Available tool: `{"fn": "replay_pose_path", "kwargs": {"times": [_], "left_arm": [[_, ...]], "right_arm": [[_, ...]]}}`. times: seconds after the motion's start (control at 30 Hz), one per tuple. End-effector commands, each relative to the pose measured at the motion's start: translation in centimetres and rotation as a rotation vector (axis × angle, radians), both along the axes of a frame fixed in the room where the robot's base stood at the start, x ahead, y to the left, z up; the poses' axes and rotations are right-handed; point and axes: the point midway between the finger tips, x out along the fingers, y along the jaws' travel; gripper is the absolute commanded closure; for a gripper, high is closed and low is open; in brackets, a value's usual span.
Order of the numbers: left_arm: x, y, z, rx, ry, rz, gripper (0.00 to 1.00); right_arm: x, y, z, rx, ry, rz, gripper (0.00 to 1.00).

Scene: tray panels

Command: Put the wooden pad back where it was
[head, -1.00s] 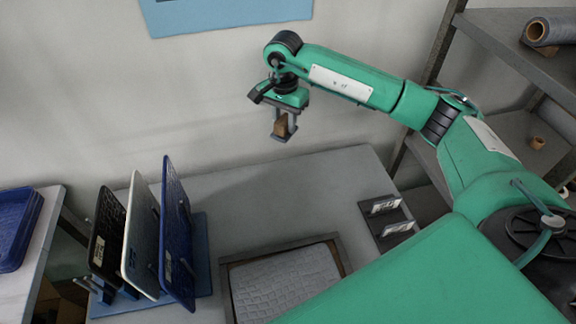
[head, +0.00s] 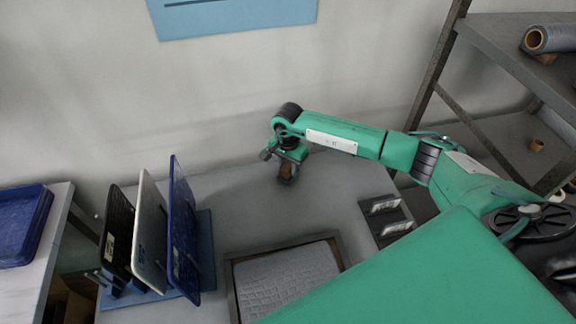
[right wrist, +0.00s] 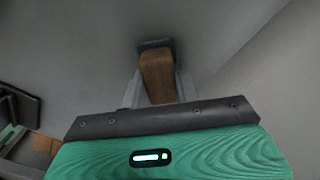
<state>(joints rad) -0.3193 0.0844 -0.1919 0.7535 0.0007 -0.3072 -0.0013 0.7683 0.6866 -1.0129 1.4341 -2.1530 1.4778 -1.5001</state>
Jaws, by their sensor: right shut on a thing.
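The wooden pad (right wrist: 158,78) is a small brown block between the fingers of my right gripper (right wrist: 155,88) in the right wrist view. In the head view my right gripper (head: 287,176) points down at the back of the grey table, shut on the pad (head: 286,171). The pad is low, close to the tabletop; I cannot tell whether it touches. My left gripper is not in view.
A blue rack (head: 206,235) with upright black, white and blue panels stands at the left of the table (head: 240,205). A framed grey tray (head: 290,285) lies at the front. A dark holder (head: 386,218) with two white-labelled pieces sits at the right. The wall is behind.

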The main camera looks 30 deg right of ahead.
Motion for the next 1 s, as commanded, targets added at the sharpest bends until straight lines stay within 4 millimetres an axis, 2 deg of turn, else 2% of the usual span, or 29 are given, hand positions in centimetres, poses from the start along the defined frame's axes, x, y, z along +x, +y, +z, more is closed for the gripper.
{"fn": "replay_pose_path", "kwargs": {"times": [0.1,0.43,0.47,0.57,0.97,1.0], "left_arm": [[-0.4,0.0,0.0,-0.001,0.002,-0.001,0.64],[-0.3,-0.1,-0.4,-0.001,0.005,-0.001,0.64],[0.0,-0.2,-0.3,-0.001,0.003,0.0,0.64],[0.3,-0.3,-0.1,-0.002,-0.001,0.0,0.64],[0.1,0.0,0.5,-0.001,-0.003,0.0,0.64],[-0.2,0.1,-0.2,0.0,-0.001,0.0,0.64]], "right_arm": [[0.1,0.0,-0.6,0.0,-0.002,0.0,0.91],[0.0,0.0,-1.0,0.0,-0.002,0.001,0.91],[0.0,0.0,-1.0,0.0,-0.001,0.001,0.68],[0.0,0.0,-0.9,0.0,-0.001,0.001,0.48],[0.0,0.0,-0.3,0.0,-0.002,0.001,0.48],[0.1,0.0,0.0,0.0,-0.004,0.001,0.48]]}}
